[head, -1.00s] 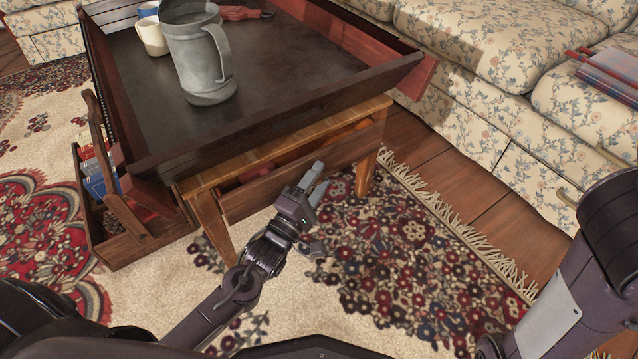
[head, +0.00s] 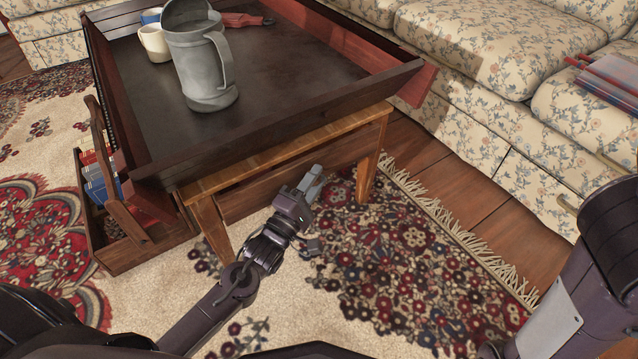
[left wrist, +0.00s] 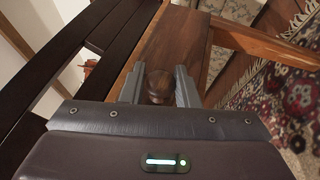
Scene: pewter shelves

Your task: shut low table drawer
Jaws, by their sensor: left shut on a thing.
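The low table (head: 290,137) is light wood and carries a dark, high-rimmed tray top. Its drawer (head: 252,196) has a dark brown front below the near edge. The front sits close under the table edge, with no interior showing; I cannot tell whether it is fully flush. My left gripper (head: 314,182) reaches the middle of the drawer front. In the left wrist view, its two fingers (left wrist: 158,82) are shut around a round brown knob (left wrist: 159,88) on the drawer front. My right arm shows at the right edge, but its gripper is out of view.
A grey pitcher (head: 200,65) and a cream mug (head: 154,43) stand on the tabletop. A wooden carrier with books (head: 118,225) stands on the floor at the table's left. A floral sofa (head: 480,115) is behind to the right. Patterned carpet (head: 400,260) lies clear in front.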

